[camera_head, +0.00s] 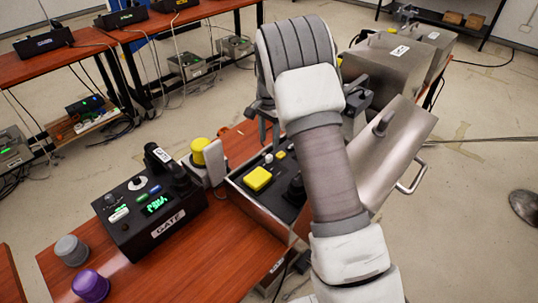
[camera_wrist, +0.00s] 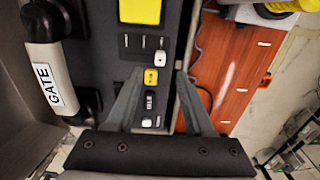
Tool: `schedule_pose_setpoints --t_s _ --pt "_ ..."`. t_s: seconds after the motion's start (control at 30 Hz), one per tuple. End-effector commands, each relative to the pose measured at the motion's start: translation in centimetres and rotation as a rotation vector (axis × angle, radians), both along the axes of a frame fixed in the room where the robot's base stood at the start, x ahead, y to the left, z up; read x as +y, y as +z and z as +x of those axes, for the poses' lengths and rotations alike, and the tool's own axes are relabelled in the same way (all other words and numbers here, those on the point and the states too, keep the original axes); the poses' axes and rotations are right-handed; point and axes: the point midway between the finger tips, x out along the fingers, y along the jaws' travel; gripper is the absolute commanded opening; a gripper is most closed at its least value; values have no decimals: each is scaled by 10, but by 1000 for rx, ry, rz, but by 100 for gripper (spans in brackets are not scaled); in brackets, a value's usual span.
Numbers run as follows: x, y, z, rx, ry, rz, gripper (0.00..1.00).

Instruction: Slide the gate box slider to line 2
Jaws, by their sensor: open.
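An open metal box (camera_head: 262,204) with a dark panel stands right of centre in the head view, its lid tilted back. The wrist view shows a panel (camera_wrist: 170,22) with a handset labelled GATE (camera_wrist: 42,85) at its left. A white knob (camera_wrist: 159,57) sits below a row of three small marks; it looks like a slider knob, under the right-hand mark. A small yellow button (camera_wrist: 151,77) is just below it. My gripper (camera_wrist: 160,75) is open and empty, its fingers either side of the knob and button. It also shows over the box in the head view (camera_head: 268,142); contact is unclear.
A black box labelled GATE (camera_head: 150,208) with a green display stands left of the metal box. A yellow-capped post (camera_head: 200,153), a grey knob (camera_head: 71,250) and a purple knob (camera_head: 91,285) are nearby on the wooden table (camera_head: 215,262). Closed metal boxes (camera_head: 393,72) stand behind.

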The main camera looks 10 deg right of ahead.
Motion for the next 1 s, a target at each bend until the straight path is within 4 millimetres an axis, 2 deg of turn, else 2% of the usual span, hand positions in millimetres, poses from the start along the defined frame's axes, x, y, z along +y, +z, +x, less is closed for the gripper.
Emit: schedule_pose_setpoints --t_s 0.03,0.1,0.3,0.5,0.77,1.0 --pt "0 -14 -1 2 0 0 52" --pt "0 -28 -1 3 0 0 52" --pt "0 -57 -1 2 0 1 52" --pt "0 -68 0 0 0 1 52" --pt "0 -68 0 -1 1 1 52" --pt "0 -68 0 -1 1 1 9"
